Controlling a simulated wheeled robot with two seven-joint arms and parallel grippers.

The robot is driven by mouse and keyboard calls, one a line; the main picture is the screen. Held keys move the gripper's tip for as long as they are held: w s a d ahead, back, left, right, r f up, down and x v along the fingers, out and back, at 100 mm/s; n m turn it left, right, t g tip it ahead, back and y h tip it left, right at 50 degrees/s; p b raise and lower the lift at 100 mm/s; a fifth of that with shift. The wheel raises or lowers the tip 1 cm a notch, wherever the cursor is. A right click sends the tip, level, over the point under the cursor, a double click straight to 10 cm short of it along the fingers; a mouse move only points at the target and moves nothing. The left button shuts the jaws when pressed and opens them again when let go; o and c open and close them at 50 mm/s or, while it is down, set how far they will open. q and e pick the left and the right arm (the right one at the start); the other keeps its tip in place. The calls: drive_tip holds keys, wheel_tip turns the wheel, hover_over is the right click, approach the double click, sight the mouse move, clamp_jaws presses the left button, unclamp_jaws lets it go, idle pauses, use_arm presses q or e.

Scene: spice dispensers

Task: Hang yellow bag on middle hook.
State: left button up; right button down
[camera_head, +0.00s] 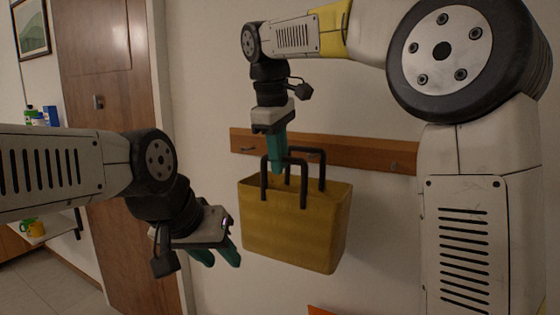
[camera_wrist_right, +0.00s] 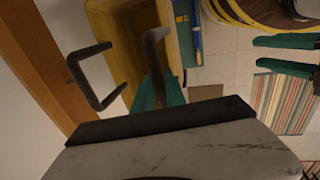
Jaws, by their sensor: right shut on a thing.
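The yellow bag (camera_head: 290,228) hangs upright in front of the wall, below the wooden hook rail (camera_head: 365,155). It has two dark handles. My right gripper (camera_head: 276,168) is shut on the near handle, which also shows between its fingers in the right wrist view (camera_wrist_right: 155,50). The far handle (camera_wrist_right: 90,75) stands free beside the rail. A left hook (camera_head: 247,149) and a right hook (camera_head: 395,166) show bare on the rail. The middle hook (camera_head: 313,153) is mostly hidden behind the handles. My left gripper (camera_head: 218,256) is open and empty, left of the bag.
A striped rug (camera_wrist_right: 285,100) lies on the floor in the right wrist view. The wall right of the bag is clear.

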drive_tip(key=w, duration=0.1)
drive_tip(key=w+d+f, duration=0.1)
drive_tip(key=w, duration=0.1)
drive_tip(key=w+d+f, duration=0.1)
drive_tip(key=shift+w, duration=0.35)
idle(0.4)
idle(0.6)
drive_tip(key=c, duration=1.3)
unclamp_jaws()
